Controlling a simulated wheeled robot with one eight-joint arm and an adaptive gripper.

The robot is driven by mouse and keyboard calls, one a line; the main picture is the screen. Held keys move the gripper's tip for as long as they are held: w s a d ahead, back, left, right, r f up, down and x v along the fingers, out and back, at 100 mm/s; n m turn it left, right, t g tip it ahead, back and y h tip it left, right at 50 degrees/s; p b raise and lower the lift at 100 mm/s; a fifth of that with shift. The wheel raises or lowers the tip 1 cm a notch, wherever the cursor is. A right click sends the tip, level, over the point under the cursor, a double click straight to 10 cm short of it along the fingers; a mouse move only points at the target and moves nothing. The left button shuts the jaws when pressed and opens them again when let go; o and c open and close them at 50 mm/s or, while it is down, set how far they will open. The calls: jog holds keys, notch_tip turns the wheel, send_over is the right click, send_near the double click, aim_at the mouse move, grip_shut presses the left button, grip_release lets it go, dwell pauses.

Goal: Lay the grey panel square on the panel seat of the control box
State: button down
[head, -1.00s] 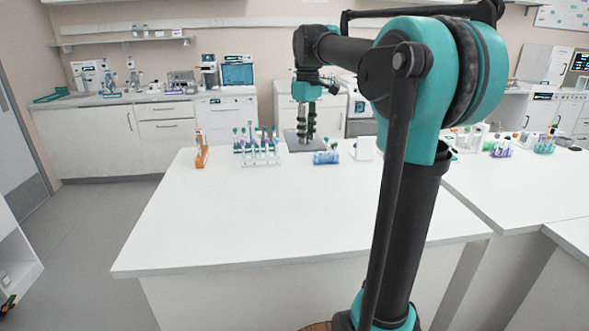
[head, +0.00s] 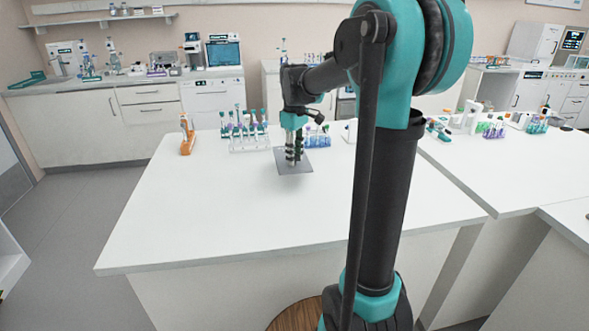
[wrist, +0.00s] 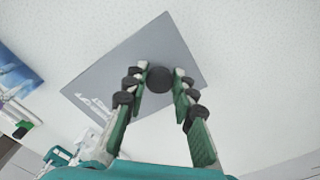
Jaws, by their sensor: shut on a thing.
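The grey panel (head: 294,169) is a thin square plate with pale printing near one edge and a round black knob (wrist: 160,79) on top. My gripper (head: 293,160) points down over the white bench. In the wrist view my gripper (wrist: 158,85) has its fingers shut on the knob, with the panel (wrist: 105,82) spread beyond them and turned askew in the picture. I cannot tell how high the panel is above the bench top. I cannot make out the control box or its panel seat in either view.
A rack of tubes (head: 250,143) stands left of the panel, with an orange stand (head: 187,136) farther left. A blue rack (head: 319,139) is just behind the panel. The front of the white bench (head: 240,220) is clear. More racks (head: 492,129) stand at the right.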

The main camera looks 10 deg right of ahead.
aim_at(295, 168)
jog(key=shift+f, duration=2.55)
jog(key=c, duration=1.3)
grip_release()
jog(key=shift+o, duration=0.2)
